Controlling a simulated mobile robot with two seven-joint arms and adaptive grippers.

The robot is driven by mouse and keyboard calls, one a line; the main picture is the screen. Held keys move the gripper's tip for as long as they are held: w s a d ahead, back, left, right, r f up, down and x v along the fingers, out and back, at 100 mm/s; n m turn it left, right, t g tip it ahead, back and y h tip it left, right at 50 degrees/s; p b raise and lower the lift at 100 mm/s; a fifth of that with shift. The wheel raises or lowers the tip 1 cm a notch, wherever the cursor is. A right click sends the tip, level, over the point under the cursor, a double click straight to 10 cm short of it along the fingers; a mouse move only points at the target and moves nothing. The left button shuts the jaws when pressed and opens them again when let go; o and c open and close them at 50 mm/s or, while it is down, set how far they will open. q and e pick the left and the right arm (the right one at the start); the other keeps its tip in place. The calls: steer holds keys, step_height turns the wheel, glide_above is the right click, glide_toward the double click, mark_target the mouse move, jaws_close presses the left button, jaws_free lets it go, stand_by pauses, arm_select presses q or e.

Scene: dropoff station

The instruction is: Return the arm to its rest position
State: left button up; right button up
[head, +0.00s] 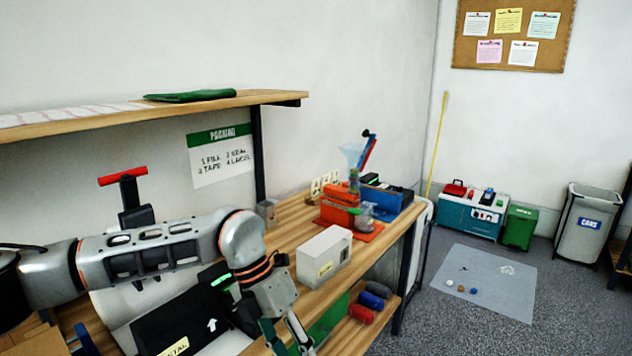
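My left arm comes in from the left and reaches across the front of the wooden bench (290,218). Its gripper (290,340) hangs down at the bottom edge of the view, by the bench's front edge. The two fingers stand apart, with nothing visible between them, though the tips are close to the picture's lower edge. The arm hides part of the bench and a black bin marked METAL (165,330). My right gripper is not in view.
A white box (324,254) stands on the bench close to the gripper. An orange device (340,205) and a blue bin (385,195) stand farther back. Coloured rolls (361,313) lie on the lower shelf. A wooden shelf (150,108) overhangs the bench. The right floor has free room.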

arm_select(q)
steer(key=s+d+r+n+g+h, duration=0.1)
steer(key=s+d+r+h, duration=0.2)
steer(key=s+d+h, duration=0.45)
steer(key=s+d+r+n+g+h, duration=0.2)
steer(key=s+d+r+h, duration=0.15)
steer(key=d, duration=0.65)
steer(key=w+a+r+n+t+h, duration=0.25)
steer(key=w+n+t+h, duration=0.35)
steer(key=n+t, duration=0.4)
steer(key=w+a+f+n+t+y, duration=0.6)
steer(key=a+f+n+t+y, duration=0.2)
steer(key=a+f+n+t, duration=0.55)
steer(key=s+a+f+n+g+y, duration=0.2)
steer(key=s+a+f, duration=0.3)
steer(key=f, duration=0.3)
steer(key=s+a+f+n+g+y, duration=0.2)
steer(key=s+a+f+n+y, duration=0.3)
steer(key=a+f, duration=0.2)
steer(key=s+a+f+n+g+y, duration=0.3)
steer(key=s+a+f+n, duration=0.1)
steer(key=f, duration=0.6)
steer(key=shift+s+a+y, duration=0.4)
steer(key=shift+s+a, duration=0.45)
steer(key=shift+a, duration=0.25)
